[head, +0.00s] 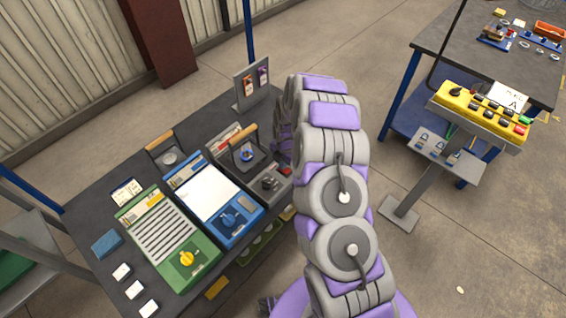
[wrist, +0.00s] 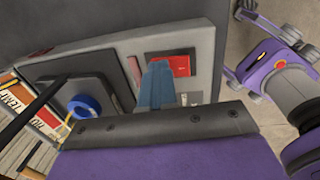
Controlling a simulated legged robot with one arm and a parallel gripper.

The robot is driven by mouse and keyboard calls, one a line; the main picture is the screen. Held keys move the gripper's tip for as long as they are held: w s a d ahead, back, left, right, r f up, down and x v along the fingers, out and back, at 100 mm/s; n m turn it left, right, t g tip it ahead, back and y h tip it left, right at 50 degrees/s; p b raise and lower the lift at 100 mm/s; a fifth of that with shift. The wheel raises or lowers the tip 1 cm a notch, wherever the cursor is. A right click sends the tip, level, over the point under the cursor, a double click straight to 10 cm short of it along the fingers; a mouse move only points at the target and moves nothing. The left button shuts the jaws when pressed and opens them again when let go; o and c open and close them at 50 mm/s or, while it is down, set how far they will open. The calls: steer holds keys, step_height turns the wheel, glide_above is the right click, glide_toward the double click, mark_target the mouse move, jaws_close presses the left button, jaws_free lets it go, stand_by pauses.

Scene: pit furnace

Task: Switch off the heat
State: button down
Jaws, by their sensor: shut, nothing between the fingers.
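A grey control unit (head: 262,178) stands at the right end of the dark bench. It has a black knob (head: 269,183) and a round blue part (head: 246,155), which also shows in the wrist view (wrist: 84,107). The wrist view shows a red switch (wrist: 180,66) on the unit's grey panel. My gripper (wrist: 157,68) is shut and empty, its blue-grey fingers over the panel at the switch's left part. I cannot tell whether they touch it. In the head view my arm hides the gripper.
A card stand (head: 251,83) is behind. A yellow button box (head: 483,112) on a post stands right. Open floor lies between.

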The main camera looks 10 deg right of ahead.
steer(key=shift+s+d+f, duration=0.1)
steer(key=shift+s+f, duration=0.05)
steer(key=shift+s, duration=0.05)
steer(key=shift+s+d, duration=0.25)
steer(key=shift+s, duration=0.2)
steer(key=shift+d, duration=0.25)
steer(key=shift+r, duration=0.2)
